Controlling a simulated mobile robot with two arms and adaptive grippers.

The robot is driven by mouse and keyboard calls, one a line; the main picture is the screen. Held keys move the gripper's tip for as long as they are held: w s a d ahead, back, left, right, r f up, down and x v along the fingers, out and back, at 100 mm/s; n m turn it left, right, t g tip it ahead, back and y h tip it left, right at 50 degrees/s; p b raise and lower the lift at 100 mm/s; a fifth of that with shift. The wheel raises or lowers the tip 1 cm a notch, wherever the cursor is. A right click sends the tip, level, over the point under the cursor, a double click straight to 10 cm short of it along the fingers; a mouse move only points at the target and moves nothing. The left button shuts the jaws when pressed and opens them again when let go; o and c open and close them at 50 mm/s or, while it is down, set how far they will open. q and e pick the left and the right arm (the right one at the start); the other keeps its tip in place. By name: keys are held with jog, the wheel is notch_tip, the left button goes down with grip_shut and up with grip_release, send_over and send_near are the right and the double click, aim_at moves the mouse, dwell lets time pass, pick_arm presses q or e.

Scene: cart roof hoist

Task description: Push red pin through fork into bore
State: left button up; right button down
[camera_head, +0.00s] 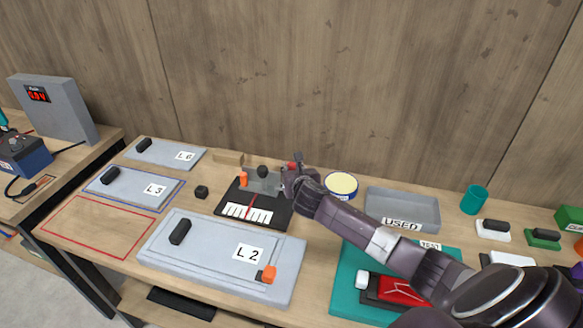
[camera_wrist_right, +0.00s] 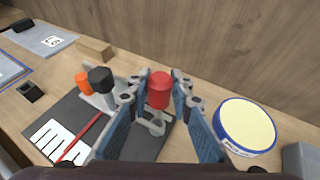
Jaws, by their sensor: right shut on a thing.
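The red pin (camera_wrist_right: 160,90) stands between the fingers of my right gripper (camera_wrist_right: 162,92) in the right wrist view, and the gripper is shut on it. In the head view my right gripper (camera_head: 293,176) is at the right end of the grey fixture (camera_head: 262,184), with a bit of red showing at its fingertips. A grey fork-like part (camera_wrist_right: 154,122) is below the pin; the bore is hidden. The fixture carries a black knob (camera_wrist_right: 101,79) and an orange knob (camera_wrist_right: 83,81) and stands on a black base (camera_head: 274,214). My left gripper is not in view.
A round tin with a cream top (camera_head: 341,185) stands just right of the gripper. A grey tray marked USED (camera_head: 428,211) is beyond it. Grey plates L2 (camera_head: 211,262), L3 (camera_head: 125,195) and L6 (camera_head: 165,157) lie left. A wooden wall closes the back.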

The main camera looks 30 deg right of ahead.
jog(key=shift+f+b, duration=1.65)
jog(key=shift+f, duration=1.1)
jog(key=c, duration=1.7)
grip_release()
jog(key=shift+o, duration=0.2)
jog(key=v, duration=1.2)
